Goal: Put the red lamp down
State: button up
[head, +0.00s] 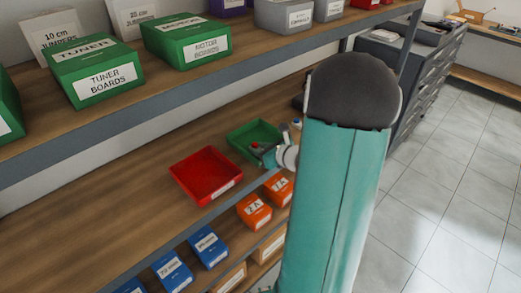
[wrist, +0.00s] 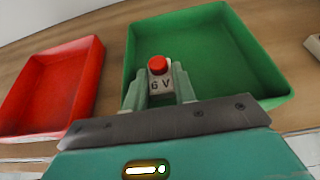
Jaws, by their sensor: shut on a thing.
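The red lamp (wrist: 158,66) has a round red top on a pale block marked "6 V". My gripper (wrist: 160,90) is shut on the block, one finger on each side, and the lamp looks upright. In the wrist view the lamp shows against the near left part of the green tray (wrist: 272,70); its underside is hidden and I cannot tell its height above the tray floor. In the head view my gripper (head: 262,152) is at the green tray (head: 243,132), partly covering it. The green tray looks empty where visible.
An empty red tray (head: 205,176) stands left of the green one on the wooden shelf (head: 110,195). Orange boxes (head: 254,210) and blue boxes (head: 208,246) sit lower at the front. An upper shelf (head: 120,108) with green labelled boxes hangs above.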

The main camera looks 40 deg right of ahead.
jog(key=shift+s+a+f, duration=0.1)
jog(key=shift+f, duration=0.2)
